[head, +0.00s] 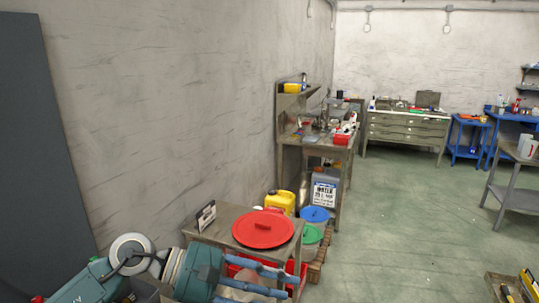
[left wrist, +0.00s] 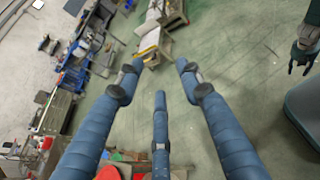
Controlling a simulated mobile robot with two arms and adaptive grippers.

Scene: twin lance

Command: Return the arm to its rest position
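My left arm comes in at the bottom left of the head view. Its gripper (head: 284,283) has blue fingers that point right, beside and in front of the small metal table (head: 222,223). In the left wrist view the left gripper (left wrist: 160,76) has its three fingers spread apart with nothing between them. My right gripper (left wrist: 300,67) shows small at the top right of the left wrist view, with its dark fingers apart and empty. It is not in the head view.
A red round lid (head: 263,229) lies on the small table. A yellow canister (head: 281,201), a blue-lidded bucket (head: 315,214) and a green-lidded bucket (head: 311,234) stand behind it. A workbench (head: 318,139) stands along the wall.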

